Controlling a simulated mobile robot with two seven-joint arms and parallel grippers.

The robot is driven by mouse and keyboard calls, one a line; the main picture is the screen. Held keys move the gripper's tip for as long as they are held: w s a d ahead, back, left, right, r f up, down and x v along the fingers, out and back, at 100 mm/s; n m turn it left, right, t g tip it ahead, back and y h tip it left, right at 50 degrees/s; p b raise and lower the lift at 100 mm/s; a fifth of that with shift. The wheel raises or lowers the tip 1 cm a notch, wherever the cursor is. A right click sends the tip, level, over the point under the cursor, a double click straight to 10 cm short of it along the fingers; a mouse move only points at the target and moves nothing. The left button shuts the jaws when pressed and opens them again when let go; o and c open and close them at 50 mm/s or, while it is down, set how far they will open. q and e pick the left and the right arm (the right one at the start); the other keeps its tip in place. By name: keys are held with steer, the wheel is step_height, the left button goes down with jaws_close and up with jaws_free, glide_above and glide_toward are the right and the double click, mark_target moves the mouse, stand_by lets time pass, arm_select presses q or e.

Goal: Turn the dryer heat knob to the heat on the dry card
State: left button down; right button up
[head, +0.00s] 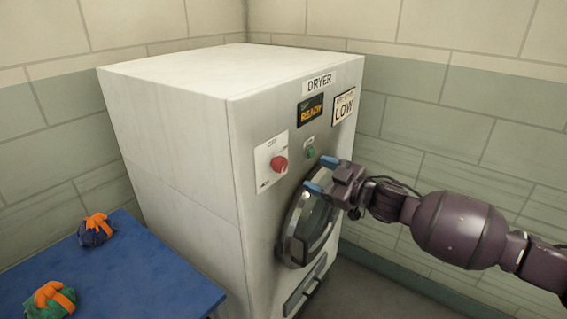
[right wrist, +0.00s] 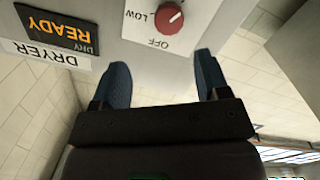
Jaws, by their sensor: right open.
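The white dryer (head: 185,150) stands in the corner. Its red heat knob (head: 279,164) sits on a white dial plate (head: 265,177) on the front; the knob also shows at the top of the right wrist view (right wrist: 169,17), with LOW and OFF printed around it. I cannot tell which setting its pointer marks. The dry card (head: 344,106) at the upper right of the front reads LOW. My right gripper (head: 320,174) is open and empty, right of the knob and apart from it, in front of the panel near the door; its blue fingers (right wrist: 162,68) are spread. My left gripper is not visible.
A dark READY display (head: 310,111) and a green button (head: 310,153) are on the panel. The round door (head: 308,228) lies below the gripper. A blue table (head: 135,270) at lower left holds two tied bags, one blue (head: 95,233) and one green (head: 50,302).

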mark_target(283, 165)
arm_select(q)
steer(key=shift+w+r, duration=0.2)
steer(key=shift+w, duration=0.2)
arm_select(e)
steer(key=w+a, duration=0.2)
steer(key=a, duration=0.1)
steer(key=w+a+m, duration=0.1)
steer(key=w+a, duration=0.1)
steer(key=a, duration=0.1)
steer(key=w+a+m, duration=0.1)
steer(key=w+a, duration=0.1)
steer(key=a, duration=0.1)
steer(key=shift+f+g+y, duration=0.3)
steer(key=shift+y, duration=0.1)
steer(key=shift+c, duration=0.5)
steer(key=c, duration=0.8)
steer(key=shift+c, duration=0.2)
